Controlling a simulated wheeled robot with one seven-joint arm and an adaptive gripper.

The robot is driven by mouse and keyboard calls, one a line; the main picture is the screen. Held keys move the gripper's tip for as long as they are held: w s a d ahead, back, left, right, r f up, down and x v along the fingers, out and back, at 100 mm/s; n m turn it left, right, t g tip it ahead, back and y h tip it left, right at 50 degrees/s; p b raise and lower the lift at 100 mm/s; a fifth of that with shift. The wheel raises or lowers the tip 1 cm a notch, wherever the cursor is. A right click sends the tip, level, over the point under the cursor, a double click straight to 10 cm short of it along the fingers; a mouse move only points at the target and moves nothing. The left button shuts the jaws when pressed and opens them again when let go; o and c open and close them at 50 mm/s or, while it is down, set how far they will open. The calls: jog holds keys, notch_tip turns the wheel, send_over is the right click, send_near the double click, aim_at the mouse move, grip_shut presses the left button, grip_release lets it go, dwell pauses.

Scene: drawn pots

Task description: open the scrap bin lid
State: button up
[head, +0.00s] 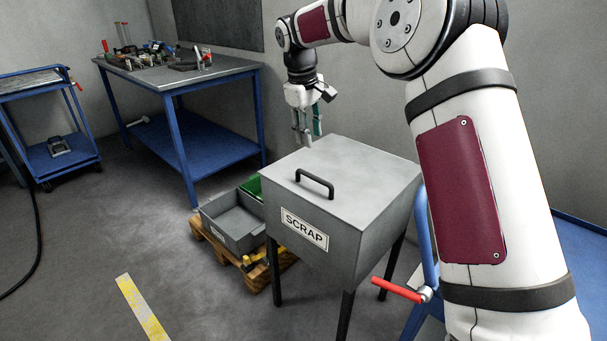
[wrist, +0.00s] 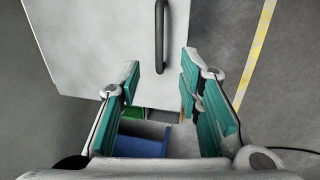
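The scrap bin (head: 335,240) is a grey box on dark legs with a "SCRAP" label on its front. Its flat lid (head: 350,165) is shut and carries a dark bar handle (head: 315,183). The lid (wrist: 95,45) and handle (wrist: 160,40) also show at the top of the wrist view. My gripper (head: 306,138) points down near the lid's far left edge, behind the handle and apart from it. In the wrist view my gripper (wrist: 160,68) has its teal finger pads wide apart with nothing between them. The handle lies ahead of the fingertips.
A grey crate (head: 235,226) and a green crate (head: 252,187) sit on a wooden pallet (head: 265,277) left of the bin. A blue workbench (head: 185,78) with tools stands behind. A red-handled blue frame (head: 398,290) is close to the bin's right.

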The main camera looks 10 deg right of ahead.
aim_at(316, 177)
jog(key=f, duration=0.4)
jog(key=w+d+f+b, duration=0.1)
jog(key=f, duration=0.4)
jog(key=w+d+f, duration=0.1)
jog(key=f, duration=0.4)
jog(key=shift+w+b, duration=0.1)
jog(key=shift+b, duration=0.2)
grip_shut()
